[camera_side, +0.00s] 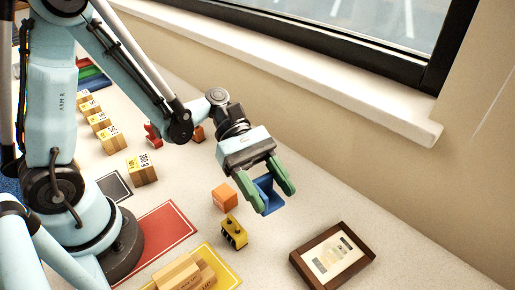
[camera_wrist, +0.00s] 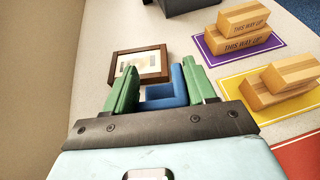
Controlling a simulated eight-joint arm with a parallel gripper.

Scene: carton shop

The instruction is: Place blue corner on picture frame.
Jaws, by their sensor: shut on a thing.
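The blue corner (camera_side: 267,191) is an L-shaped blue piece held between the green fingers of my gripper (camera_side: 276,190). It also shows in the wrist view (camera_wrist: 168,93), between the two fingers of my gripper (camera_wrist: 162,88). My gripper is shut on it and holds it above the table. The picture frame (camera_side: 333,257) is dark brown with a pale printed picture inside. It lies on the table at the lower right of the side view, apart from the blue corner. In the wrist view the picture frame (camera_wrist: 140,65) lies beyond the fingers, partly hidden by the left finger.
An orange cube (camera_side: 225,196) and a yellow block with black parts (camera_side: 233,232) lie near my gripper. Wooden blocks stand on a yellow mat (camera_side: 226,264) and a purple mat (camera_wrist: 207,46). A red mat (camera_side: 160,236) is bare. The wall and window sill bound the far side.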

